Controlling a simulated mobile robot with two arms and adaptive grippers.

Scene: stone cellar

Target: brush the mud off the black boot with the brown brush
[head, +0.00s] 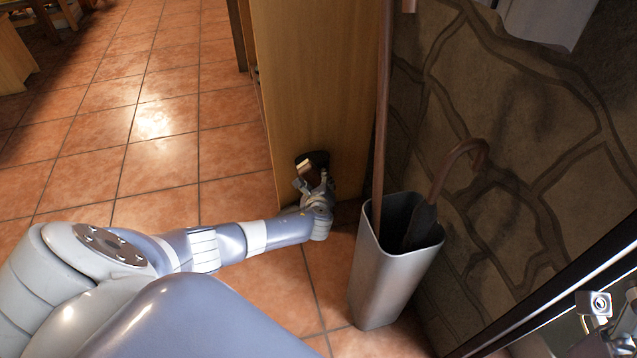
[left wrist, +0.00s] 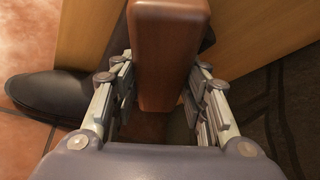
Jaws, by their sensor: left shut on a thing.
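My left gripper (head: 311,183) is low by the end of a wooden cabinet and is shut on the brown brush (head: 307,168). In the left wrist view the brush's reddish-brown wooden body (left wrist: 168,50) stands between the two fingers (left wrist: 160,100). The black boot (head: 320,157) shows only as a dark patch behind the brush and gripper. In the left wrist view the boot's rounded toe (left wrist: 55,95) points left on the tiles, and its upper is partly hidden behind the brush. I cannot make out mud, or whether the bristles touch the boot. My right gripper shows only as unclear parts at the lower right.
The wooden cabinet (head: 310,80) rises behind the boot. A grey metal umbrella stand (head: 385,275) holding an umbrella with a hooked handle (head: 463,160) is close to the right of my left gripper, by the stone wall (head: 530,130). The tiled floor (head: 150,120) is clear to the left.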

